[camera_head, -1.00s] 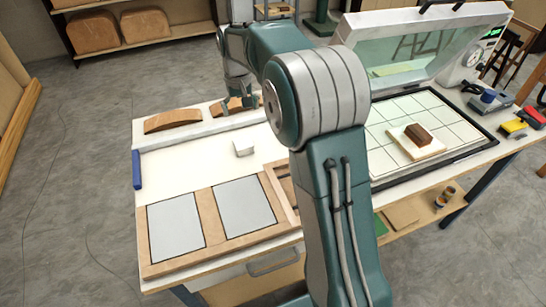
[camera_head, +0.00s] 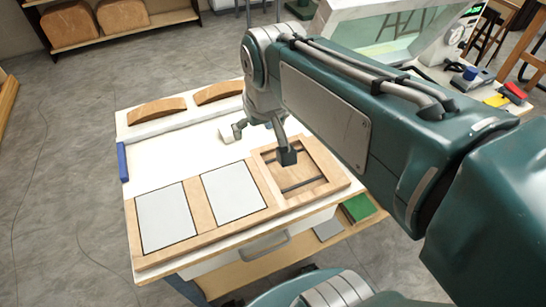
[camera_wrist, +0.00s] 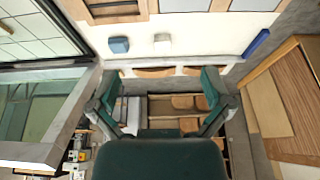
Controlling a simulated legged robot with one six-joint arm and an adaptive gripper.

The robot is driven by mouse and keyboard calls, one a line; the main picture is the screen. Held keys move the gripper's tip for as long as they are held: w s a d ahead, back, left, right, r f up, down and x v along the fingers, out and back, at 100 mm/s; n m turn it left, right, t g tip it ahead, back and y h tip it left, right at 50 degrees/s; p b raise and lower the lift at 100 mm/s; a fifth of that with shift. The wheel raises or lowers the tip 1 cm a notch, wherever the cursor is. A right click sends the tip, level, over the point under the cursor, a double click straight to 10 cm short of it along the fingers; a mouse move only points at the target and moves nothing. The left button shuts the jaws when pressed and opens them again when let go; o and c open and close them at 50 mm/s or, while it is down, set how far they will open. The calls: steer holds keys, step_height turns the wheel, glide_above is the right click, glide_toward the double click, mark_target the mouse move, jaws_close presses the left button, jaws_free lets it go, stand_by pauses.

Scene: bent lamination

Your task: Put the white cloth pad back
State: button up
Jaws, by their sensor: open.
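A small white block (camera_head: 226,133), which I take to be the pad, sits on the cream tabletop behind the wooden frame in the head view. In the wrist view the pad (camera_wrist: 162,40) lies beyond my fingertips. The wooden frame (camera_head: 192,205) has two bays with pale grey panels. Its right bay (camera_head: 305,170) shows a recess with dark strips. My gripper (camera_head: 262,143) is spread wide, with one finger near the pad and the other over the right bay's back edge. In the wrist view my gripper (camera_wrist: 158,84) is open, with nothing between its fingers.
A blue block (camera_wrist: 119,44) lies beside the pad. A blue bar (camera_head: 122,162) lies at the table's left edge. Curved wooden pieces (camera_head: 157,110) stand along the back. A glass-lidded press (camera_head: 405,28) is at right, partly behind my arm.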

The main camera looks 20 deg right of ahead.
steer(key=s+f+t, duration=0.1)
steer(key=s+f, duration=0.2)
steer(key=s, duration=0.5)
steer(key=shift+s, duration=0.35)
stand_by(0.8)
